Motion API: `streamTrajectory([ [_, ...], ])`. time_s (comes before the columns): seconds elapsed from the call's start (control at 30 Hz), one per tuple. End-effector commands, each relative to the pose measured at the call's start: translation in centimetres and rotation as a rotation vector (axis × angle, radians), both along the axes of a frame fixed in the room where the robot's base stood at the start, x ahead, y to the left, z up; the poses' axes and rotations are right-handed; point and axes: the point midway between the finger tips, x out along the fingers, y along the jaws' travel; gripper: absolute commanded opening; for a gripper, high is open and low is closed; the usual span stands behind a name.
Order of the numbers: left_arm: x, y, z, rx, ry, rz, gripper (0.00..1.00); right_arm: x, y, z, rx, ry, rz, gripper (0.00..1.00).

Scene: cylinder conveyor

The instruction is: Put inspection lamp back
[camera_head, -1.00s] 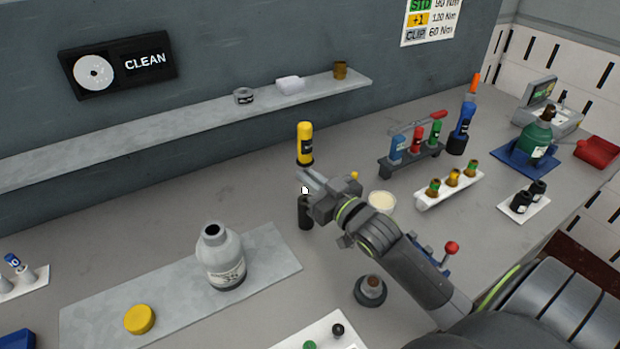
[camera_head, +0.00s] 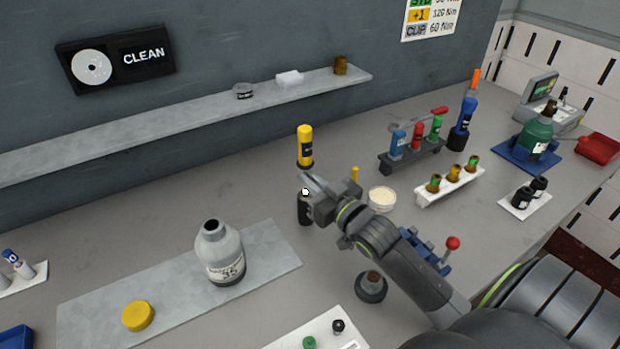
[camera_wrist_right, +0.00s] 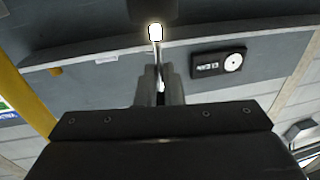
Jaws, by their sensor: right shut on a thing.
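The inspection lamp appears to be the dark upright cylinder (camera_head: 305,210) with a small bright white tip, left of centre in the head view. My right gripper (camera_head: 309,184) is shut at its upper part, and the fingers hide some of it. In the right wrist view the glowing white tip and dark body of the lamp (camera_wrist_right: 155,32) show at the end of the closed fingers (camera_wrist_right: 158,75). I cannot tell whether the lamp's lower end touches the table. My left gripper is not in view.
A yellow-and-black cylinder (camera_head: 305,148) stands just behind the gripper. A grey bottle (camera_head: 220,255) stands on a mat at left. A white tub (camera_head: 382,199), a tool rack (camera_head: 400,165) and a vial rack (camera_head: 450,187) are to the right. A wall shelf (camera_head: 200,115) runs behind.

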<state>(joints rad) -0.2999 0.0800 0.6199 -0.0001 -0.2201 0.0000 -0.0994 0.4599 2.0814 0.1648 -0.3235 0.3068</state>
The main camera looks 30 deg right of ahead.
Motion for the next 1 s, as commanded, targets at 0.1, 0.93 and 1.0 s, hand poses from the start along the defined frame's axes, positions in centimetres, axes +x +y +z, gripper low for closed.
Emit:
streamTrajectory([
  [0.1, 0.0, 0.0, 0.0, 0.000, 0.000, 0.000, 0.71, 0.0, 0.0, 0.0, 0.000, -0.001, 0.000, 0.00],
  [0.93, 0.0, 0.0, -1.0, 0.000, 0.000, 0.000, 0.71, 0.0, 0.0, -1.3, 0.001, -0.002, 0.001, 0.00],
  [1.0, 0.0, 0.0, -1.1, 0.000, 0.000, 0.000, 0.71, 0.0, 0.0, -1.4, 0.001, -0.002, 0.001, 0.00],
])
